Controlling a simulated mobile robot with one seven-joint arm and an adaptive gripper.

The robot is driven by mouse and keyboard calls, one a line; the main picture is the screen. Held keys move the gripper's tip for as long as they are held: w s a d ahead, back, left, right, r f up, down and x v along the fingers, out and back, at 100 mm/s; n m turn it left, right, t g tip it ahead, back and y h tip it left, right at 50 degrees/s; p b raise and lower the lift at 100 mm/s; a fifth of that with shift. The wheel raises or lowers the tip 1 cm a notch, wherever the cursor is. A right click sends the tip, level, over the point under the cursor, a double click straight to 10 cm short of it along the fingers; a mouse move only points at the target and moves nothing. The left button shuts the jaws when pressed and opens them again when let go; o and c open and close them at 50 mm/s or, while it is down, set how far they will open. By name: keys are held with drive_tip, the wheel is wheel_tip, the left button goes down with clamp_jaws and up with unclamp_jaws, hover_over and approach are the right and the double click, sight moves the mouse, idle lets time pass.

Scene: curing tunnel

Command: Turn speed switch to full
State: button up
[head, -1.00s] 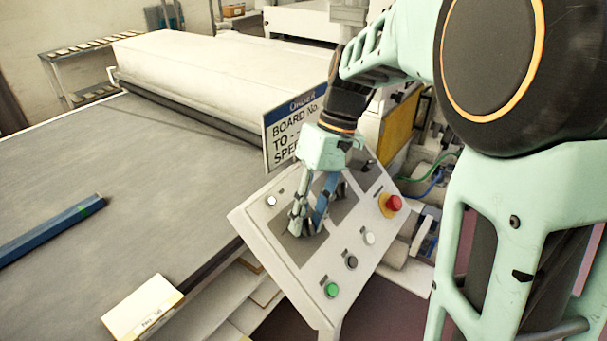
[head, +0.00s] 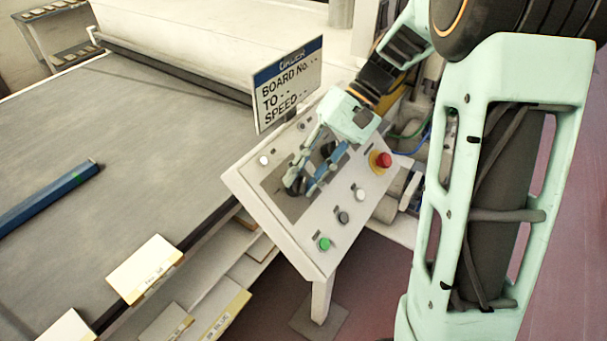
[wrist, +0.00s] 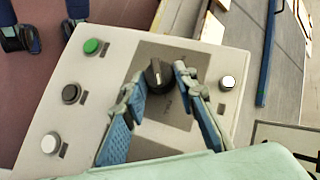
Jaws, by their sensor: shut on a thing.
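The slanted white control panel (head: 285,222) carries a black rotary knob (wrist: 157,75) with a pale pointer mark, set on a grey plate. The pointer mark lies roughly lengthwise between the fingers. In the head view, my gripper (head: 301,189) reaches down-left onto the grey plate, and its fingers hide most of the knob.
A green button (head: 324,244), a grey button (head: 343,217), a white button (head: 360,194) and a red emergency stop (head: 381,160) sit beside the grey plate. A sign reading "SPEED" (head: 288,84) stands behind the panel. The conveyor belt (head: 150,140) lies left.

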idle(0.3)
drive_tip(key=o, duration=1.2)
drive_tip(key=shift+c, duration=0.2)
drive_tip(key=v, duration=1.2)
